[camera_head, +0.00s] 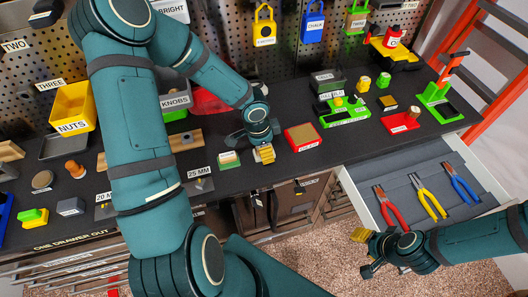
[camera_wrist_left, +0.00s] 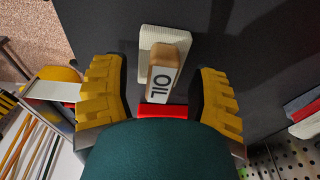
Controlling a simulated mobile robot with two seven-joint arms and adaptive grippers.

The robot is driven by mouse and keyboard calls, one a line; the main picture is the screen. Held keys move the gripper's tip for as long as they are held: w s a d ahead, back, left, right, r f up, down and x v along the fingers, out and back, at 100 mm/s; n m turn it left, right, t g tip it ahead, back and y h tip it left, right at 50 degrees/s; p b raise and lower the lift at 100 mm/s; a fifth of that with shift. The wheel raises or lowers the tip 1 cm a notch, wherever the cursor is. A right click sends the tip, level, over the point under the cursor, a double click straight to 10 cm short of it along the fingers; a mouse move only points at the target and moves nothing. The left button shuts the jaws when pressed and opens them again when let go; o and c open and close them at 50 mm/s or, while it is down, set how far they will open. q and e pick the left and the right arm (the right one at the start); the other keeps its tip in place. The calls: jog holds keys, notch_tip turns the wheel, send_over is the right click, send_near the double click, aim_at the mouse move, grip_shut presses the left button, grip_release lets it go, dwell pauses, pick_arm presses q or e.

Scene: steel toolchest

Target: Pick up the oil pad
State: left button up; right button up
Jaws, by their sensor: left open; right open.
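The oil pad, a wooden block labelled "OIL" (camera_wrist_left: 163,75) on a whitish base, shows in the left wrist view. It lies between the two yellow fingers of my left gripper (camera_wrist_left: 158,80), with a visible gap on each side. In the head view my left gripper (camera_head: 264,154) is low over the dark worktop, near its front edge; I cannot make out the oil pad there, likely hidden by the gripper. My right gripper (camera_head: 366,253) is open and empty, in front of the bench beside the open drawer.
A red-rimmed tray (camera_head: 303,137) is right of my left gripper, and a small green-and-white block (camera_head: 229,160) is left of it. The open drawer (camera_head: 462,151) holds red, yellow and blue pliers (camera_head: 391,207). A pegboard (camera_head: 225,28) stands behind the worktop.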

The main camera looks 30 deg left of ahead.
pick_arm(q)
grip_shut()
dwell(0.3)
notch_tip(320, 180, up, 10)
jog(key=shift+r+p, duration=0.1)
jog(key=shift+p, duration=1.15)
jog(key=c, duration=0.8)
grip_release()
grip_shut()
